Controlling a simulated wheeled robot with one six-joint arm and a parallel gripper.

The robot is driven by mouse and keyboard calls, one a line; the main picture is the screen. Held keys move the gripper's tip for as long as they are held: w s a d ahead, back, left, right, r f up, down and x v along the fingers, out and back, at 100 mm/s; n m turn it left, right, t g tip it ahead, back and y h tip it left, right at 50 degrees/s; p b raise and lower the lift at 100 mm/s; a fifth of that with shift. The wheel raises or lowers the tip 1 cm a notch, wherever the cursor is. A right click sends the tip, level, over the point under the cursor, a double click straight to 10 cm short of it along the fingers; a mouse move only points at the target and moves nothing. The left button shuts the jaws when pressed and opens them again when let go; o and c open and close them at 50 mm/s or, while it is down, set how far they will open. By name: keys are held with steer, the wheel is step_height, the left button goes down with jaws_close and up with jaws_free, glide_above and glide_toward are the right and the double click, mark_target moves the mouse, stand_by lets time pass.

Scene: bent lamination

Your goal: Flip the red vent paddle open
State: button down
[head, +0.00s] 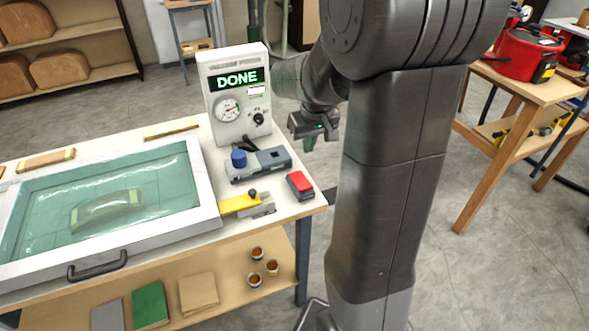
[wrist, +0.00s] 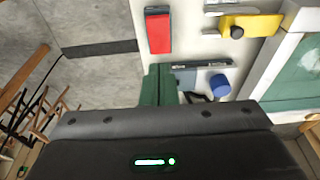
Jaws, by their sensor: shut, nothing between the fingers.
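The red vent paddle (head: 300,184) sits on a small dark base at the right end of the white worktable. It looks like a short red slab lying low on its base; its exact tilt is hard to tell. It also shows in the wrist view (wrist: 158,32), top centre, beyond the fingertips. My gripper (head: 311,142) hangs above and behind the paddle in the head view, clear of it. Its green fingers (wrist: 158,73) are together with nothing between them. The fingertips are apart from the paddle in both views.
A grey block with a blue knob (head: 239,158) and a yellow lever (head: 240,203) stand left of the paddle. Behind is a white control box (head: 234,95) reading DONE. A framed clear-topped press (head: 208,185) fills the table's left.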

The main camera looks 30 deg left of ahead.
steer(key=shift+d, duration=0.1)
steer(key=shift+f, duration=0.15)
steer(key=p, duration=0.2)
glide_toward(305, 187)
steer(key=x, duration=0.3)
steer(key=w+x, duration=0.1)
steer(key=x, duration=0.1)
steer(key=shift+a, duration=0.45)
steer(key=shift+f, duration=0.65)
steer(key=b, duration=0.2)
steer(key=f+b, duration=0.1)
steer(key=b, duration=0.1)
steer(key=shift+s+d+f+t+y, duration=0.2)
steer(key=shift+f+t+y, duration=0.1)
steer(key=shift+y, duration=0.1)
steer(key=shift+r+b, duration=0.1)
steer(key=shift+b, duration=0.2)
steer(key=shift+r+p, duration=0.75)
steer(key=shift+r, duration=0.25)
